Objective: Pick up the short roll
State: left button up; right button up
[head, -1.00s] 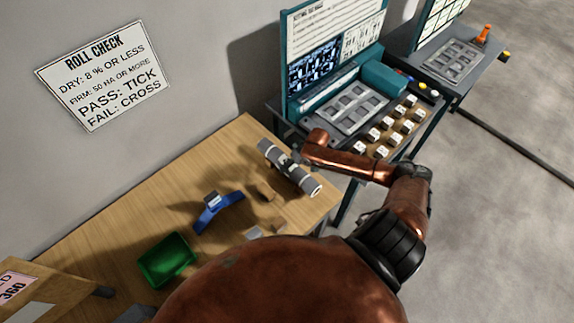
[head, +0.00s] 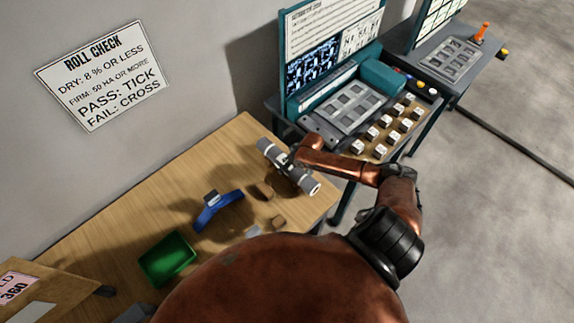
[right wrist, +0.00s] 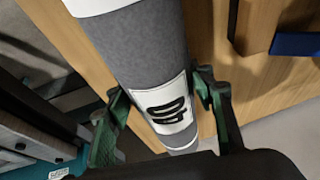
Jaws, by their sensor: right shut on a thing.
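A grey roll (head: 302,180) with white bands is above the right end of the wooden table. It lies slantwise in the head view. My right gripper (head: 290,160) is shut on its middle part. In the right wrist view the roll (right wrist: 145,50) passes between the green fingers of the gripper (right wrist: 163,92), beside a white label with black marks. The table shows behind it, and the roll's shadow falls apart from it. No second roll is in view for comparing length. My left gripper is not in view.
A blue holder (head: 218,212) and a green tray (head: 192,254) stand on the wooden table (head: 130,215). A teal testing bench (head: 385,72) with several white-topped blocks stands at the right. A wall is behind.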

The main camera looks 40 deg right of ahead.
jog(key=c, duration=0.6)
jog(key=shift+c, duration=0.4)
jog(key=shift+r, duration=0.1)
